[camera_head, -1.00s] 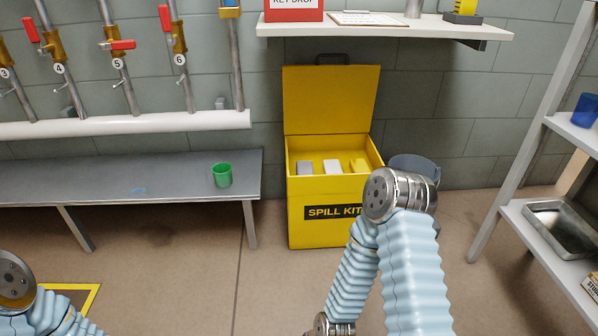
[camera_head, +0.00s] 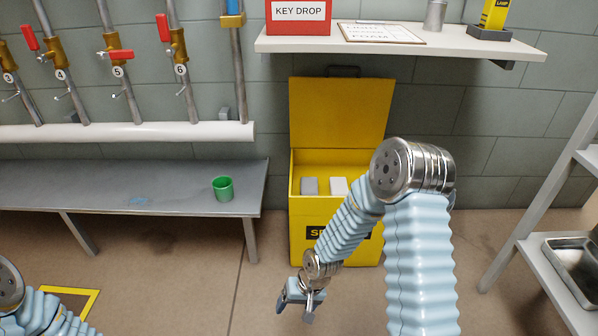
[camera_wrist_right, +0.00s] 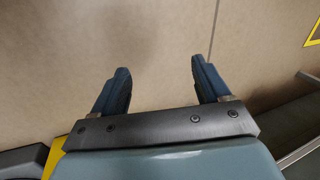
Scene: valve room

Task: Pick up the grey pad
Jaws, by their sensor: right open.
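The grey pad (camera_head: 310,186) stands in the open yellow spill kit bin (camera_head: 297,222), left of a white pad (camera_head: 339,186). My right gripper (camera_head: 296,312) is low in front of the bin, apart from it and below the pads. In the right wrist view, its two fingers (camera_wrist_right: 158,85) are spread with only bare floor between them. My right arm covers the right part of the bin's opening and part of its label. Of my left arm only a part shows at the lower left, and its gripper is out of the picture.
A grey bench (camera_head: 120,187) with a green cup (camera_head: 222,188) stands left of the bin. A wall shelf (camera_head: 400,45) hangs above, holding a red key drop box (camera_head: 298,17) and a clipboard (camera_head: 380,33). A rack with a metal tray (camera_head: 572,262) is at the right.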

